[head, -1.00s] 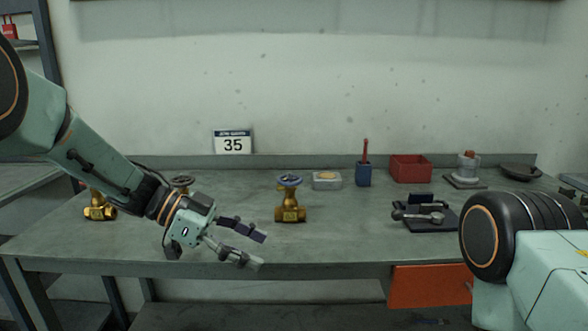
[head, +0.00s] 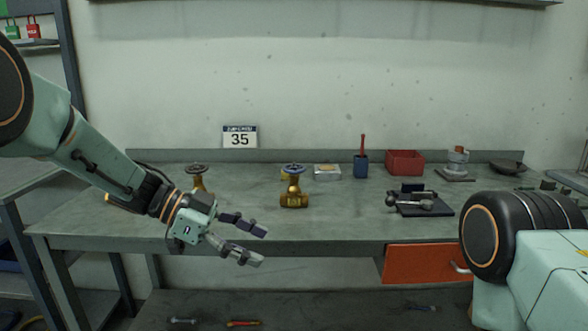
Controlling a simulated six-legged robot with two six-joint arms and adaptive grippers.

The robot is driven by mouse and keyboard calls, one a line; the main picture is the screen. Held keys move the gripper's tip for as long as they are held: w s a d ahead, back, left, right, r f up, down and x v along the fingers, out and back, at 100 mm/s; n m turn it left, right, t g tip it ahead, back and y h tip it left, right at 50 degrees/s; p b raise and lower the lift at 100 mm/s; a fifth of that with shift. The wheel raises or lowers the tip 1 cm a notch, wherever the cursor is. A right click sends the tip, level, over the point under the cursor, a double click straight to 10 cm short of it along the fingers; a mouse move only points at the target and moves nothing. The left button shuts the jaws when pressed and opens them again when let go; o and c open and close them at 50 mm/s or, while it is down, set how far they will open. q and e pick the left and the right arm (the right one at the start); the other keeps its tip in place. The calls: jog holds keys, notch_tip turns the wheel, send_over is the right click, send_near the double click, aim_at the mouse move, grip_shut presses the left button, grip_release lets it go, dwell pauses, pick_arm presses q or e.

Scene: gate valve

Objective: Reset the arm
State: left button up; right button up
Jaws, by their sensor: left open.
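My left gripper (head: 262,246) is open and empty, its fingers pointing right in front of the workbench (head: 340,224). The left arm crosses the left part of the view. A brass gate valve with a blue handwheel (head: 294,188) stands upright on the bench, behind and right of the gripper, apart from it. A second valve with a dark handwheel (head: 197,178) stands further left, its lower part hidden by my arm. My right arm shows at the lower right; its gripper is out of view.
A sign reading 35 (head: 240,137) is at the back. A red bin (head: 405,162), a blue holder (head: 361,166) and a dark tray with tools (head: 426,208) are on the bench. An orange drawer (head: 422,264) is under it. A lower shelf (head: 330,308) holds several tools.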

pick_arm(q)
jog(key=w+f+n+t+y, duration=0.1)
jog(key=w+f+n+t, duration=0.3)
jog(key=f+n+t, duration=0.35)
jog(key=s+a+f+n+y, duration=0.3)
jog(key=s+a+f, duration=0.15)
jog(key=f, duration=0.35)
jog(key=s+a+f+n+y, duration=0.3)
jog(key=s+f+n, duration=0.15)
jog(key=f, duration=0.25)
jog(key=s+a+f+n+g+y, duration=0.1)
jog(key=s+f, duration=0.3)
jog(key=s, duration=0.6)
jog(key=s+a+f+n+g+y, duration=0.1)
jog(key=s+a+f+g+y, duration=0.1)
jog(key=s, duration=0.9)
jog(key=s+a+f+n+g+y, duration=0.2)
jog(key=s+a+f+g, duration=0.2)
jog(key=s, duration=0.7)
jog(key=shift+a+f+g, duration=0.15)
jog(key=shift+f+g, duration=0.3)
jog(key=shift+f, duration=0.35)
jog(key=shift+r, duration=0.1)
